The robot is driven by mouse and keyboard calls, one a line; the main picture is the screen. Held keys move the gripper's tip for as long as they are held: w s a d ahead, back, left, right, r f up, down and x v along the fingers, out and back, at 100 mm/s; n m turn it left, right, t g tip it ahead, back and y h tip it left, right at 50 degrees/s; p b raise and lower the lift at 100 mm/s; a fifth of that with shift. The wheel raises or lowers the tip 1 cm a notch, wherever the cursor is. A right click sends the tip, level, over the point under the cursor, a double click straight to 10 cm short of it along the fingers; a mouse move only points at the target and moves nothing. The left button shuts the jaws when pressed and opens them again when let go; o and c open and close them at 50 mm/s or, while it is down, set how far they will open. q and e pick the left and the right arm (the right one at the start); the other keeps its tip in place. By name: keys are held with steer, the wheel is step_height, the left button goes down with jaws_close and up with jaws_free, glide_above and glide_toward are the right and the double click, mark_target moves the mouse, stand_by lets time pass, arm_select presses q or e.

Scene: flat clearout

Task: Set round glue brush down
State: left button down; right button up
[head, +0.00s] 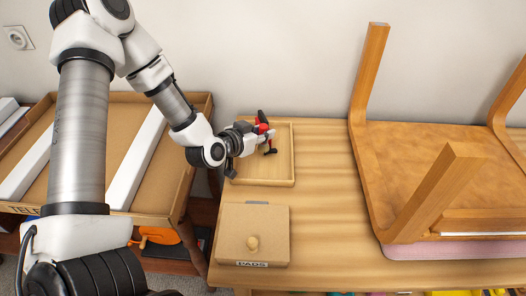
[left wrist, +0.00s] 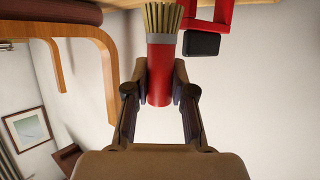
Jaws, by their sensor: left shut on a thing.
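The round glue brush shows in the left wrist view with a red handle (left wrist: 159,75), a grey collar and tan bristles. My left gripper (left wrist: 160,88) is shut on the handle, one finger on each side. The bristles point to the top of that view, towards the wooden surface. In the head view my left gripper (head: 256,136) is over the shallow wooden tray (head: 282,182), and I cannot clearly pick out the brush there. Whether the bristles touch anything is hidden. My right gripper is not in view.
A red and black tool (head: 262,117) is at the tray, close beside my left gripper; it also shows in the left wrist view (left wrist: 201,44). A cardboard box (head: 228,225) marked PADS stands in front. An upturned wooden chair or stool (head: 425,160) fills the right. Bare tabletop (head: 325,215) lies between.

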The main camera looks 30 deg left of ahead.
mark_target(260, 149)
arm_select(q)
step_height(260, 149, down, 6)
steer(key=shift+r+b, duration=0.15)
steer(key=shift+b, duration=0.25)
steer(key=shift+w, duration=0.1)
steer(key=shift+f, duration=0.2)
steer(key=c, duration=1)
jaws_free()
steer(key=shift+r, duration=0.1)
